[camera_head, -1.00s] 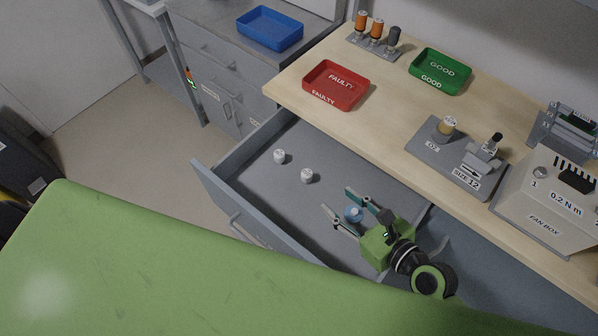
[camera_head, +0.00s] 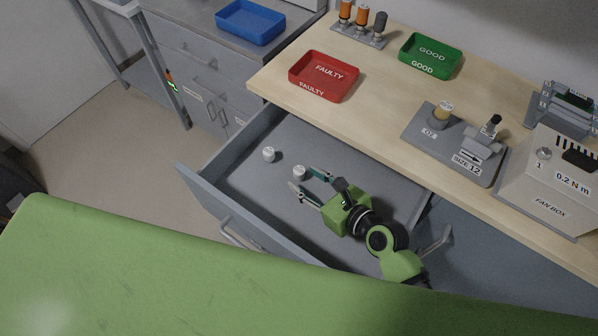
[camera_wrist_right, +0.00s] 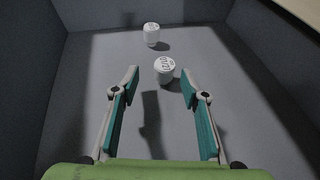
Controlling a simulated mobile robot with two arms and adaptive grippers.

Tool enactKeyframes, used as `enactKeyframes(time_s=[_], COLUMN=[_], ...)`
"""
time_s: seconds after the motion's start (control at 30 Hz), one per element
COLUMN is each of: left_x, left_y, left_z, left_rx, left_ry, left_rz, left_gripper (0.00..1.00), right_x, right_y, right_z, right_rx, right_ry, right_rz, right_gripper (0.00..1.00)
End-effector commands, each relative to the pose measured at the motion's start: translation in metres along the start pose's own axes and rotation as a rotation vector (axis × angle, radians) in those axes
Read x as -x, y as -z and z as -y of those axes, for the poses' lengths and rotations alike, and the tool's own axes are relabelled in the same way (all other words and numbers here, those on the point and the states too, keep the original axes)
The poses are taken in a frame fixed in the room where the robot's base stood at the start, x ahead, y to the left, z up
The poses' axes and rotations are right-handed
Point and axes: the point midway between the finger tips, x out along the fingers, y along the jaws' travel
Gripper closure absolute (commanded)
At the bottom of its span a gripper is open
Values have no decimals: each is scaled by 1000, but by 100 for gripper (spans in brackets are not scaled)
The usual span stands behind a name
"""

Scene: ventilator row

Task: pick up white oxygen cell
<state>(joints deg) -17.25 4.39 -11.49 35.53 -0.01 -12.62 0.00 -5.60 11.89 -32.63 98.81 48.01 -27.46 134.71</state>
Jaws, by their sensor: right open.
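Two white oxygen cells lie in the open drawer (camera_head: 262,192). The nearer cell (camera_head: 299,172) is at my right gripper's fingertips, and the other cell (camera_head: 268,154) is farther left. In the right wrist view, the nearer cell (camera_wrist_right: 164,70), with dark lettering on top, shows between and just beyond the fingertips. The farther cell (camera_wrist_right: 151,34) stands behind it. My right gripper (camera_head: 307,180) is open and empty, reaching left inside the drawer. Neither finger visibly touches a cell. My left gripper is not in view.
The drawer walls surround the gripper, and the wooden bench edge runs behind it. On the bench are a red FAULTY tray (camera_head: 351,88), a green GOOD tray (camera_head: 425,68), a grey test fixture (camera_head: 424,140) and a fan box (camera_head: 545,190).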

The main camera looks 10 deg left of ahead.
Motion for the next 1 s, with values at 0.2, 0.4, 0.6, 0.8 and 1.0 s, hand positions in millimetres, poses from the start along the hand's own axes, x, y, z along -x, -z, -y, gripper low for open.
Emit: enactKeyframes(time_s=[0.2, 0.4, 0.6, 0.8, 1.0], left_x=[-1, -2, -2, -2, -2], left_y=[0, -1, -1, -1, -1], left_z=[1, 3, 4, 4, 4], left_rx=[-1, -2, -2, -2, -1], left_ry=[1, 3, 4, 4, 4], left_rz=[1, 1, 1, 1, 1], left_gripper=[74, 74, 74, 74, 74], right_x=[-32, -47, -47, -47, -47], right_y=[-6, -6, -6, -5, -5], right_z=[7, 7, 6, 6, 6], right_rx=[2, 2, 1, 1, 1], right_ry=[0, 1, 1, 1, 1], right_rz=[1, 1, 1, 1, 1], right_gripper=[59, 59, 59, 100, 100])
